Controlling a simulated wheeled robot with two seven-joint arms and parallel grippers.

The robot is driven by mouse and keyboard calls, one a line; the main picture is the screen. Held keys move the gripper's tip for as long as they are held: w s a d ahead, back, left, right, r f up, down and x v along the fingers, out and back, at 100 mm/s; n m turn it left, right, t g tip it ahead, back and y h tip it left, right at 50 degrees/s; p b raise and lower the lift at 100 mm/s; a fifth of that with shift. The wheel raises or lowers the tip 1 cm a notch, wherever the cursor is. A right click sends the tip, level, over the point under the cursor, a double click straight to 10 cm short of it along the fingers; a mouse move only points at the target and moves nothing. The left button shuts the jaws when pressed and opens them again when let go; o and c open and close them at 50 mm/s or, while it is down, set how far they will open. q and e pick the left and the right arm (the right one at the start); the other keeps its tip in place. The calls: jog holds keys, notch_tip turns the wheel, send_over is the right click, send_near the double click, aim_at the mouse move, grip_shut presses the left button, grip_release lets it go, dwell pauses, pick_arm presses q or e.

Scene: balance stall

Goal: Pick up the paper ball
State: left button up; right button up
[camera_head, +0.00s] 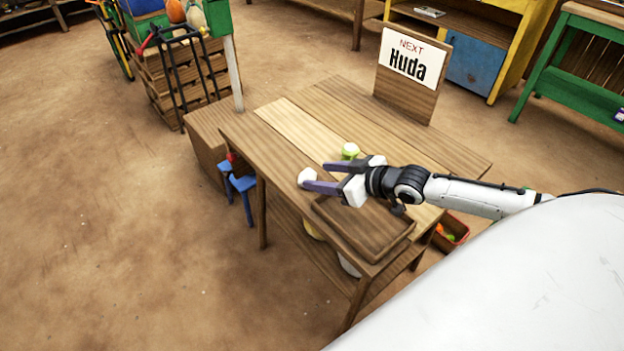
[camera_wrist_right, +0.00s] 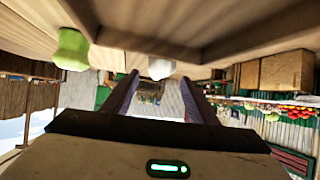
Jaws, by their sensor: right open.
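The paper ball is a small white lump (camera_head: 305,178) on the wooden table (camera_head: 300,125), near its left edge. My right gripper (camera_head: 317,176) reaches in from the right, open, with its two purple-grey fingers pointing left towards the ball. The ball is at the fingertips, and I cannot tell whether the nearer finger touches it. In the right wrist view the white ball (camera_wrist_right: 161,68) shows just beyond and between the open fingers (camera_wrist_right: 160,88). My left gripper is not in view.
A pale green object (camera_head: 350,151) stands on the table behind the gripper. A shallow wooden tray (camera_head: 345,238) lies under and in front of it. A "NEXT Huda" sign (camera_head: 406,66) stands at the back edge. A blue stool (camera_head: 238,183) is left of the table.

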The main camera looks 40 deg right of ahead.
aim_at(314, 175)
jog(key=x, duration=0.3)
jog(key=shift+w+f+b, duration=0.1)
jog(key=shift+w+b, duration=0.1)
jog(key=shift+b, duration=0.1)
jog(key=x, duration=0.3)
jog(key=b+x, duration=0.1)
jog(key=x, duration=0.1)
jog(key=shift+w+a+r, duration=0.15)
jog(key=shift+a+r, duration=0.05)
jog(key=shift+r, duration=0.1)
jog(key=shift+w+a+f, duration=0.1)
jog(key=shift+w, duration=0.15)
jog(key=c, duration=1.1)
jog(key=shift+o, duration=0.2)
